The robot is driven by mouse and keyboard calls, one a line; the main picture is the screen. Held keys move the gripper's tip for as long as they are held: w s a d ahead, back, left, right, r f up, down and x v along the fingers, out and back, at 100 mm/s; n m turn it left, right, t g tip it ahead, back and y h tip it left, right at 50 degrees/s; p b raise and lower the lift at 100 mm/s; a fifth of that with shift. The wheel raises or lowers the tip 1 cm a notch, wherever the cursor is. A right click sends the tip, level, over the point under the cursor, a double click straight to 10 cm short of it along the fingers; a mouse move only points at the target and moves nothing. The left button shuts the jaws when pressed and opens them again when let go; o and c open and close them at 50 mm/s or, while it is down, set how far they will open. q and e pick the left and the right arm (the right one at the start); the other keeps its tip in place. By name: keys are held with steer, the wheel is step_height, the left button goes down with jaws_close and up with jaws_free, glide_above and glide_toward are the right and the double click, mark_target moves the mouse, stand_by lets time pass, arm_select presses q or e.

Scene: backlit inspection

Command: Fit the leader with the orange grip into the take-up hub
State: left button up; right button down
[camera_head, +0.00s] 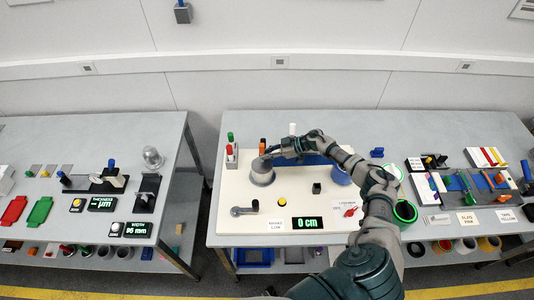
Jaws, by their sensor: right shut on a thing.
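My right gripper (270,154) reaches in from the right and is shut at the top of a grey, drum-like hub (262,177) on the white board. A small orange grip (262,147) with a dark top stands upright at its fingertips; it looks like the leader's grip. The leader's lower part is hidden by the gripper and hub, so I cannot tell whether it touches or sits in the hub. A blue round part (340,178) stands right of the hub, partly hidden by my right arm. My left gripper is not in view.
Another bench (140,136) stands left, across a gap.

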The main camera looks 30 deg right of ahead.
steer(key=shift+f+b, duration=0.45)
steer(key=shift+f, duration=0.35)
steer(key=c, duration=1.1)
jaws_free()
steer(key=shift+o, duration=0.2)
steer(key=shift+s, duration=0.1)
steer(key=v, duration=1.2)
steer(key=shift+r, duration=0.1)
